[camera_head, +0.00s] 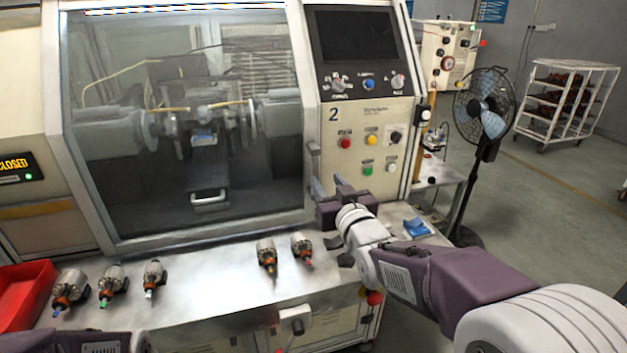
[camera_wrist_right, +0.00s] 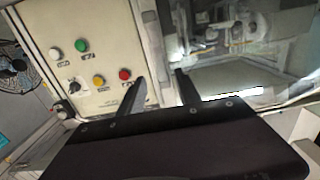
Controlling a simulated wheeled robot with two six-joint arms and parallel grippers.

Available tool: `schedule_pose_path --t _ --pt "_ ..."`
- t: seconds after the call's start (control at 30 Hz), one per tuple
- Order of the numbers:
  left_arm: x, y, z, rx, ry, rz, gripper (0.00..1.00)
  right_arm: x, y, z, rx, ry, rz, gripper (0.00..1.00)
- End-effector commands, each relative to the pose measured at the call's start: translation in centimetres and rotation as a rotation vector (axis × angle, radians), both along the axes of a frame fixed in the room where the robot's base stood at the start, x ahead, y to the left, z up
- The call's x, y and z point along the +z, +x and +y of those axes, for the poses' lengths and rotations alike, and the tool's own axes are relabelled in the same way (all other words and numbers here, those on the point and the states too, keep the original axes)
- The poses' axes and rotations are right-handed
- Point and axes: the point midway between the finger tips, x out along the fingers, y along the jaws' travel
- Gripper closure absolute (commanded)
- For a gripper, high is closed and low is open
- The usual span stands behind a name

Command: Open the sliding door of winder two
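Winder two (camera_head: 360,110) is marked "2" on its control panel. Its sliding door (camera_head: 215,120) is a large glass pane in a pale metal frame and looks closed across the opening. A short grey upright part, perhaps its handle (camera_head: 313,150), is at the door's right edge. My right gripper (camera_head: 328,183) is at that edge, below and left of the buttons. In the right wrist view, its two fingers (camera_wrist_right: 161,90) are apart, with the door frame edge (camera_wrist_right: 162,45) beyond the gap. No contact is clear. My left arm shows only at the bottom left; its gripper is out of view.
Several armatures (camera_head: 267,255) lie on the metal ledge (camera_head: 215,290) in front of the door, with a red bin (camera_head: 25,293) at left. Panel buttons (camera_head: 371,140) are close to my right gripper. A fan (camera_head: 485,105) and white rack (camera_head: 567,100) stand at right.

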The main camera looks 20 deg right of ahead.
Motion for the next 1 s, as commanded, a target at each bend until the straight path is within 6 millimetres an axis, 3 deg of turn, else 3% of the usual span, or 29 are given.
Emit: schedule_pose_path --t 0.23,0.5,0.63,0.97,1.0 --pt "0.2 0.0 0.0 0.0 0.0 0.0 0.64 0.8 1.1 0.1 0.003 -0.001 -0.026 0.6" --pt "1.7 0.0 0.0 0.0 0.0 0.0 0.64 0.8 6.6 0.3 0.003 0.0 -0.023 0.6" --pt "2.0 0.0 0.0 0.0 0.0 0.0 0.64 0.7 8.4 0.3 0.003 0.0 -0.024 0.6" --pt "2.0 0.0 0.0 0.0 0.0 0.0 0.64 0.6 9.1 0.3 0.002 0.0 -0.025 0.6" --pt "2.0 0.0 0.0 0.0 0.0 0.0 0.64 0.6 9.1 0.3 0.002 0.0 -0.025 0.68"
